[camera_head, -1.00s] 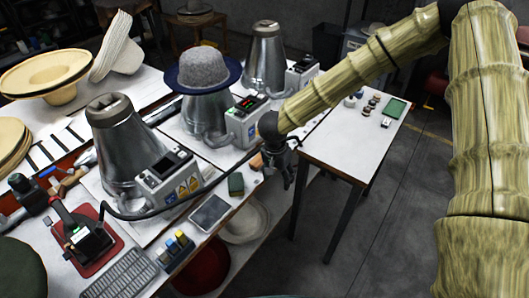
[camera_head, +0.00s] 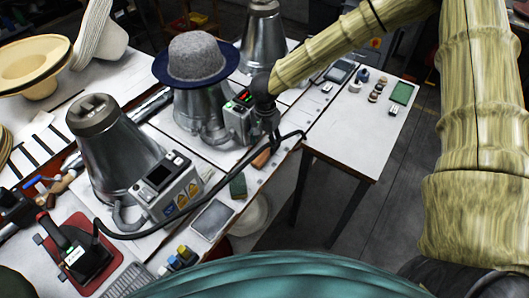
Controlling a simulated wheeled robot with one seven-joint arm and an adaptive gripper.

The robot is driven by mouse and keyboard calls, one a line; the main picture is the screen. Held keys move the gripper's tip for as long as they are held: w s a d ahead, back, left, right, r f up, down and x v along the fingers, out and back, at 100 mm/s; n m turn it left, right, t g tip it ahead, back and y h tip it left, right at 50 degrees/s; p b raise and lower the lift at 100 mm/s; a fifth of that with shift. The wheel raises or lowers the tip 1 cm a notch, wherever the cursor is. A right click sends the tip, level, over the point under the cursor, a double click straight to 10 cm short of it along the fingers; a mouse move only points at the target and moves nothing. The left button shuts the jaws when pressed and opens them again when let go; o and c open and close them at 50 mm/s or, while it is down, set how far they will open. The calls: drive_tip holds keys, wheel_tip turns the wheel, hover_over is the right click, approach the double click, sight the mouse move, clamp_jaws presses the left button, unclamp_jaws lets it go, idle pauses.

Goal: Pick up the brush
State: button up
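A small orange-brown object (camera_head: 262,157), perhaps the brush, lies near the right edge of the white workbench (camera_head: 222,158). It is too small to identify for sure. Wooden-handled tools (camera_head: 62,182) lie at the left of the bench; I cannot tell whether one is a brush. My gripper (camera_head: 272,138) hangs pointing down, in front of the hat press control box and just above and behind the brown object in the picture. It looks dark and small against the background. I see nothing held in it, and its finger gap is unclear.
A grey hat with a blue brim (camera_head: 198,57) sits on a metal cone. Another cone press (camera_head: 115,155) stands nearer. A black cable (camera_head: 225,215) loops from the iron (camera_head: 78,248) past my gripper. A green block (camera_head: 238,186) and tablet (camera_head: 212,220) lie near the edge.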

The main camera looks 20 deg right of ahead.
sight(265, 151)
drive_tip(key=shift+f, duration=0.35)
drive_tip(key=shift+s+f+p, duration=0.15)
drive_tip(key=shift+f+p, duration=0.15)
drive_tip(key=shift+p, duration=0.05)
drive_tip(key=shift+f+p, duration=0.8)
drive_tip(key=shift+f, duration=1.45)
drive_tip(key=c, duration=1.1)
